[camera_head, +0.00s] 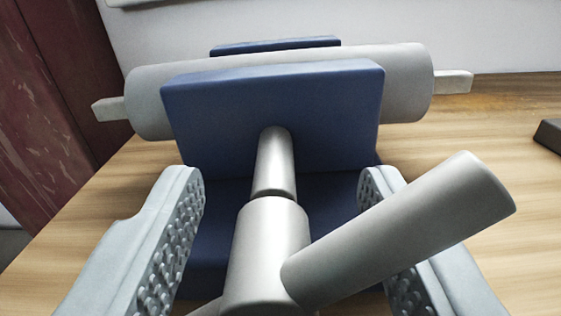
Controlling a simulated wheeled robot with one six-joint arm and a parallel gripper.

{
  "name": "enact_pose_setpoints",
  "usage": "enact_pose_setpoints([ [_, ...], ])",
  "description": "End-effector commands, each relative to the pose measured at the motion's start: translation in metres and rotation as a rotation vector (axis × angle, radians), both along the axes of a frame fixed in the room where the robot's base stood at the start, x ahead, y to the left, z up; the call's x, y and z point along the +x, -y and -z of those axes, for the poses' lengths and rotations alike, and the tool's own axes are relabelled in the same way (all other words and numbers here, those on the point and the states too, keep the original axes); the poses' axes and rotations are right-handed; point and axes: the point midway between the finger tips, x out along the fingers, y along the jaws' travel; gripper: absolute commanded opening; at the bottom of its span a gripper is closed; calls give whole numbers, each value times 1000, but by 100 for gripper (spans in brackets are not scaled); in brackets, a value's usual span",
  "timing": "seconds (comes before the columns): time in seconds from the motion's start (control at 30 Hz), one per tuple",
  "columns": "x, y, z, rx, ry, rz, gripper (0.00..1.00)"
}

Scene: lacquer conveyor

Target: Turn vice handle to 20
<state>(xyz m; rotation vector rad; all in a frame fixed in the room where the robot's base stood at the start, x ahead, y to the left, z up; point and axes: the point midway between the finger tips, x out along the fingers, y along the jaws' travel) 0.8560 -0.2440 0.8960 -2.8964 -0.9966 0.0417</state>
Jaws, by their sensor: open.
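The blue vice (270,110) stands on the wooden table in the middle of the view. Its grey screw (276,165) runs from the blue jaw toward me. The vice handle (405,230) is a thick grey bar that slants up and right from the screw's hub (267,245). A grey cylinder (405,85) lies across between the vice's jaws. My gripper (283,190) is open, with one studded finger on each side of the screw. The handle passes in front of the right finger and hides part of it. No angle scale shows.
The wooden table top (500,130) is bare to the right, except for a dark object (549,135) at the right edge. A dark red panel (45,110) stands at the left. A pale wall (480,35) is behind.

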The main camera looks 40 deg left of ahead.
Motion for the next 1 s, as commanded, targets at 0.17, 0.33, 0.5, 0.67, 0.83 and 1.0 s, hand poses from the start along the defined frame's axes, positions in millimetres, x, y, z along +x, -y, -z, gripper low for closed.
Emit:
enact_pose_setpoints([
  [0.17,2,-2,0,0,0,0,50],
  [0.33,2,-1,0,0,0,0,47],
  [0.5,2,-1,0,0,0,1,13],
  [0.67,2,-1,-1,-1,1,1,0],
  [0.83,2,0,-1,-1,2,2,0],
  [1.0,2,0,-2,-1,3,3,0],
])
